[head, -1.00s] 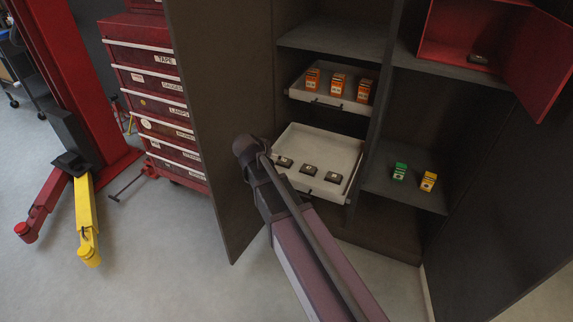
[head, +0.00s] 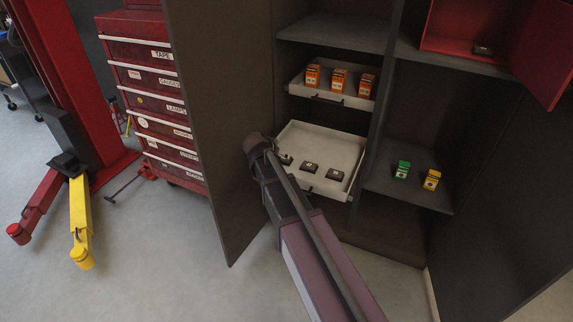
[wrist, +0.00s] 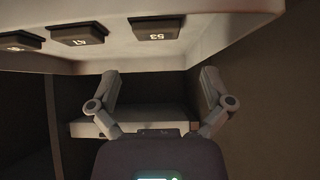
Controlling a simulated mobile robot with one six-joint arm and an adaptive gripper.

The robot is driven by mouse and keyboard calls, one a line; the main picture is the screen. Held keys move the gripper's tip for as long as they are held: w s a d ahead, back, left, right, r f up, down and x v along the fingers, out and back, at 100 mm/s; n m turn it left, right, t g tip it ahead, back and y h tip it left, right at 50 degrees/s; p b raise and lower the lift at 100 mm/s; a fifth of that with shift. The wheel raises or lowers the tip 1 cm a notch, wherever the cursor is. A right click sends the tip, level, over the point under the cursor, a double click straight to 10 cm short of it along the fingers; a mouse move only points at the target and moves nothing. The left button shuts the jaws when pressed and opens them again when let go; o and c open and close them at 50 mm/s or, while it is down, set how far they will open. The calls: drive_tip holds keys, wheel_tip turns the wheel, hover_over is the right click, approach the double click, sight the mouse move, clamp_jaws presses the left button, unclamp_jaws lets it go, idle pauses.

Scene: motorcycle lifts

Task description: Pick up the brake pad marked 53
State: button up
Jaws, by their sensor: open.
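The brake pad marked 53 (wrist: 154,28) is a small dark block with a white number that reads upside down in the wrist view. It lies in the open lower white drawer (head: 340,146). In the head view it appears to be the leftmost pad (head: 286,160), partly hidden by my arm. A second pad (wrist: 80,34) with a hard-to-read number and a third pad (wrist: 20,41) lie beside it. My gripper (wrist: 158,78) is open and empty, with both fingers apart, below the pad in the wrist picture and not touching it. Its fingers cannot be made out in the head view.
An upper drawer (head: 322,98) with orange boxes is above. Green (head: 402,170) and yellow (head: 431,180) boxes stand on the right shelf. The cabinet door (head: 222,130) is left of my arm. A red tool chest (head: 152,100) and lift (head: 85,75) stand further left.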

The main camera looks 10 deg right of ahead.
sight(283, 159)
drive_tip(key=shift+w+d+f, duration=0.25)
drive_tip(key=shift+w+f, duration=0.15)
drive_tip(key=shift+f, duration=0.05)
drive_tip(key=shift+f+b, duration=0.1)
drive_tip(key=shift+b, duration=0.2)
drive_tip(key=b+x, duration=0.2)
drive_tip(key=x, duration=0.1)
drive_tip(key=shift+s+d+f+b, duration=0.15)
drive_tip(key=shift+d+f+b, duration=0.05)
drive_tip(key=shift+f+b, duration=0.15)
drive_tip(key=shift+b+x, duration=0.55)
drive_tip(key=shift+x, duration=0.25)
drive_tip(key=shift+r, duration=0.15)
drive_tip(key=c, duration=1.1)
